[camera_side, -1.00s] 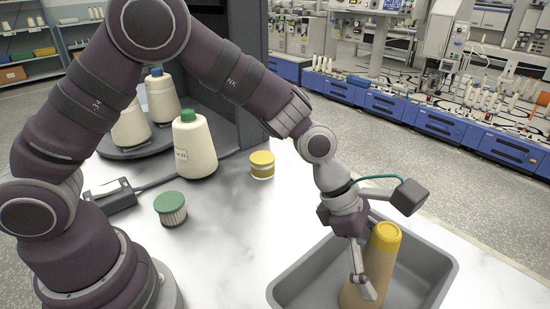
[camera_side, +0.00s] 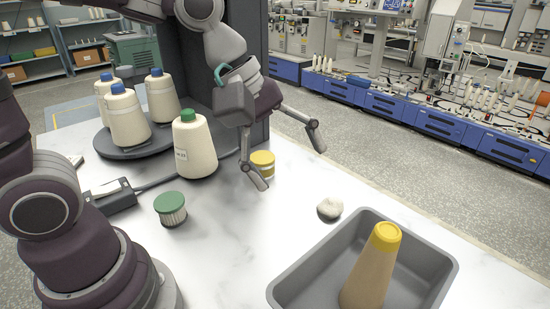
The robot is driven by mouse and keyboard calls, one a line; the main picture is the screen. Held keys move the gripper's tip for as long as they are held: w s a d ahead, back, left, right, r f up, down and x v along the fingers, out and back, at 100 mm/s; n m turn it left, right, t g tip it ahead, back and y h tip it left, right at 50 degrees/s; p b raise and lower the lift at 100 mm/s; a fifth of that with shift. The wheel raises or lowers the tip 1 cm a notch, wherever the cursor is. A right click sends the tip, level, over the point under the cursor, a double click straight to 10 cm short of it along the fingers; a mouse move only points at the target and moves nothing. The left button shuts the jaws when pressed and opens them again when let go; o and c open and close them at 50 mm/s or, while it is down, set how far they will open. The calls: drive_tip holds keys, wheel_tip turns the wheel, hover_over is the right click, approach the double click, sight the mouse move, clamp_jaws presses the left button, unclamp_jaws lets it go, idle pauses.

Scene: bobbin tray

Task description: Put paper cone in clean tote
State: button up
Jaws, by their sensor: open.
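The paper cone (camera_side: 370,272), brown with a yellow tip, stands upright in the grey tote (camera_side: 449,266) at the lower right. My gripper (camera_side: 290,163) is open and empty, well up and to the left of the tote. Its two fingers are spread wide, near the yellow-topped container. It is apart from the paper cone.
A white lump of fibre (camera_side: 330,207) lies behind the tote. A green-topped yarn cone (camera_side: 194,150), a yellow-lidded container (camera_side: 262,160) and a green-lidded container (camera_side: 171,210) stand on the white table (camera_side: 240,255). More yarn cones stand on a dark round plate (camera_side: 150,146).

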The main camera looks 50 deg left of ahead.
drive_tip(key=s+a+m+t+y, duration=0.1)
drive_tip(key=s+a+m+y, duration=0.2)
drive_tip(key=s+a+m, duration=0.4)
drive_tip(key=a+m, duration=0.2)
drive_tip(key=m, duration=0.4)
drive_tip(key=shift+s+m+t+y, duration=0.2)
drive_tip(key=shift+m+t+y, duration=0.1)
drive_tip(key=shift+m, duration=0.1)
